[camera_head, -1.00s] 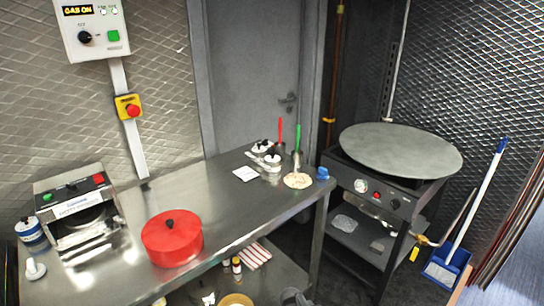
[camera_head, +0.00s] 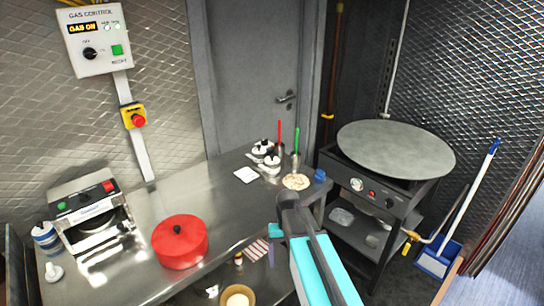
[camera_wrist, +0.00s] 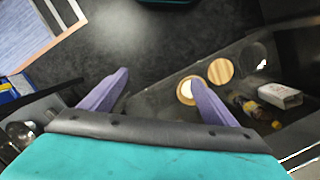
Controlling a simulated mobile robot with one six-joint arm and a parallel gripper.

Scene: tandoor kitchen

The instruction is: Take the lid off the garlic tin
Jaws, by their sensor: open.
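Two small tins with white lids and black knobs stand close together on the steel counter in the head view, one behind (camera_head: 262,147) and one in front (camera_head: 272,161). Both lids look seated. I cannot read any label, so I cannot tell which is the garlic tin. My gripper (camera_wrist: 158,82) is open and empty in the wrist view, its purple fingers spread and pointing toward the dark floor and the lower shelf. The tins are not in the wrist view.
Near the tins are a white card (camera_head: 246,175), a flatbread (camera_head: 296,182) and red- and green-handled tools. A red pot (camera_head: 180,243) stands front left. A round griddle (camera_head: 396,148) stands right. The lower shelf holds a round wooden piece (camera_wrist: 220,71) and a bottle.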

